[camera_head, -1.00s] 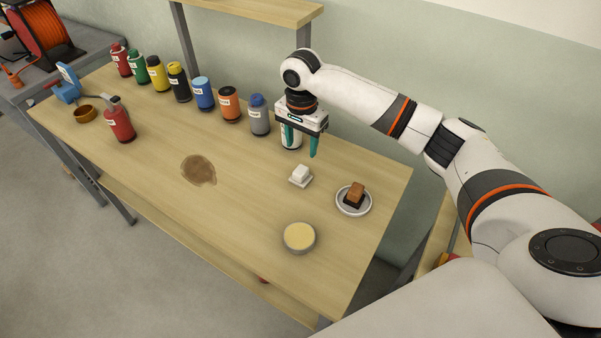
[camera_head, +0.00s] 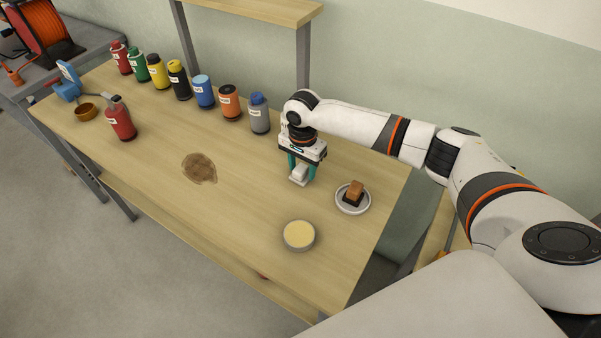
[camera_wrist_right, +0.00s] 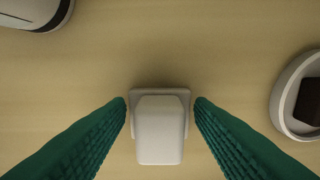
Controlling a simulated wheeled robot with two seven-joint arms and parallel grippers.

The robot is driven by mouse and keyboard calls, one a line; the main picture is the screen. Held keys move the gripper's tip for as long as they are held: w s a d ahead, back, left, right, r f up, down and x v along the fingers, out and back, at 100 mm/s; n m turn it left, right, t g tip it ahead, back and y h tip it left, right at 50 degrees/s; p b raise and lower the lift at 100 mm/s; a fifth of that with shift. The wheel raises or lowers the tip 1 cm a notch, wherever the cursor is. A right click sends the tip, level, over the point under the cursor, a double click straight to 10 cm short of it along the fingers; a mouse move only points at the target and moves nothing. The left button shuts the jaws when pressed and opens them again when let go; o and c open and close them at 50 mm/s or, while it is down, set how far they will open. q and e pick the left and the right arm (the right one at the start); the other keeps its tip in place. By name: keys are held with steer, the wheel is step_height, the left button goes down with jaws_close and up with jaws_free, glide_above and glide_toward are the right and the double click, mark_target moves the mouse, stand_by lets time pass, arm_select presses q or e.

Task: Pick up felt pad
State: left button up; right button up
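The felt pad (camera_head: 298,179) appears to be the small white block on a thin pale square base, lying on the workbench. In the right wrist view the felt pad (camera_wrist_right: 159,135) is centred between the fingers. My right gripper (camera_head: 301,174) is over it, fingers pointing down, one on each side. The right gripper (camera_wrist_right: 161,102) is open, with a narrow gap visible between each green fingertip and the pad's base. The gripper hides part of the pad in the head view. My left gripper is not in view.
A round dish (camera_head: 367,207) with a brown and black block stands right of the pad. A round tin (camera_head: 299,236) of yellowish stuff is nearer the front. A grey bottle (camera_head: 259,115) ends the row behind. A brown stain (camera_head: 199,168) marks the bench (camera_head: 235,200), otherwise clear there.

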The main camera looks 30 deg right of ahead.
mark_target(302, 166)
steer(key=c, duration=0.5)
step_height(302, 166, up, 10)
steer(key=shift+r+b, duration=0.1)
steer(key=shift+b, duration=0.35)
